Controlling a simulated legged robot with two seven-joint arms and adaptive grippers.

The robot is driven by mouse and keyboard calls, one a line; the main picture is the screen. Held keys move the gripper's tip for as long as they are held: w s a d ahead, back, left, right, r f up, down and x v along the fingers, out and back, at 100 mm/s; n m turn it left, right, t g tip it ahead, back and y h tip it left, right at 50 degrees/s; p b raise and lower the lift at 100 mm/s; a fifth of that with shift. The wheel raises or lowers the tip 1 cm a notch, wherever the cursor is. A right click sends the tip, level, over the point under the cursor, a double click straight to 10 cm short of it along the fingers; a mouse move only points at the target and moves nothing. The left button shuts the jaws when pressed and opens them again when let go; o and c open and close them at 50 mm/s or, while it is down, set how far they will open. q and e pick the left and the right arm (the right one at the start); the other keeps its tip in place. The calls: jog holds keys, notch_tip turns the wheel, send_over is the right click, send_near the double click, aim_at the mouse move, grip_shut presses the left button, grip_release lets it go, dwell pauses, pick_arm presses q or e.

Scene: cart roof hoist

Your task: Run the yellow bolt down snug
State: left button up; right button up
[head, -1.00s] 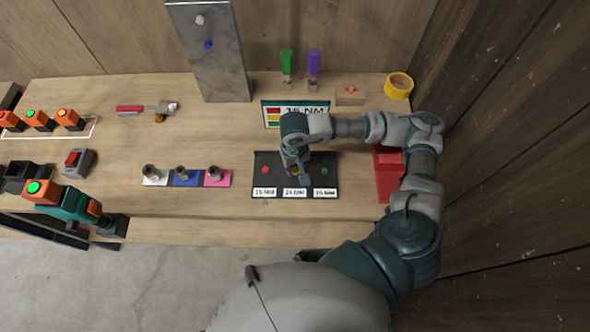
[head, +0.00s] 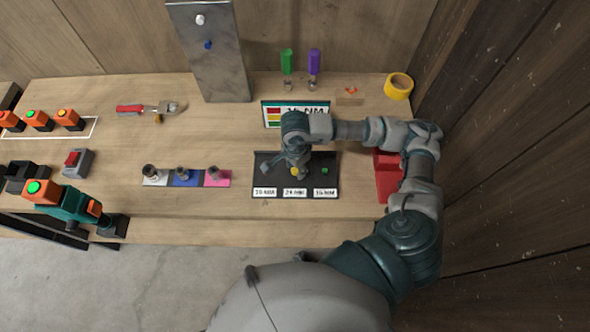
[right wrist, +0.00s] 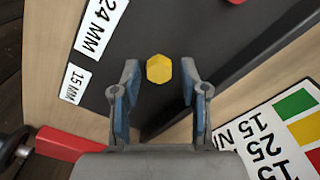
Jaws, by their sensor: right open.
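The yellow bolt (head: 295,171) has a hexagonal head and stands at the middle of the black plate (head: 262,181), above the middle label. In the right wrist view, the yellow bolt (right wrist: 159,68) shows between my two fingertips, with a gap on each side. My right gripper (head: 297,166) is over the plate, pointing down at the bolt. It is open and empty; its fingers also show in the right wrist view (right wrist: 160,80). The bolt's shank is hidden. My left gripper is not in view.
A green bolt (head: 325,171) is right of the yellow one. Sockets stand on a coloured strip (head: 187,178) to the left. A teal power tool (head: 70,205) lies at the front left. A red box (head: 387,176) is close by my right arm. A colour chart (head: 270,113) stands behind.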

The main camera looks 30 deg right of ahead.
jog(key=shift+r, duration=0.1)
notch_tip(320, 180, up, 7)
jog(key=p, duration=0.3)
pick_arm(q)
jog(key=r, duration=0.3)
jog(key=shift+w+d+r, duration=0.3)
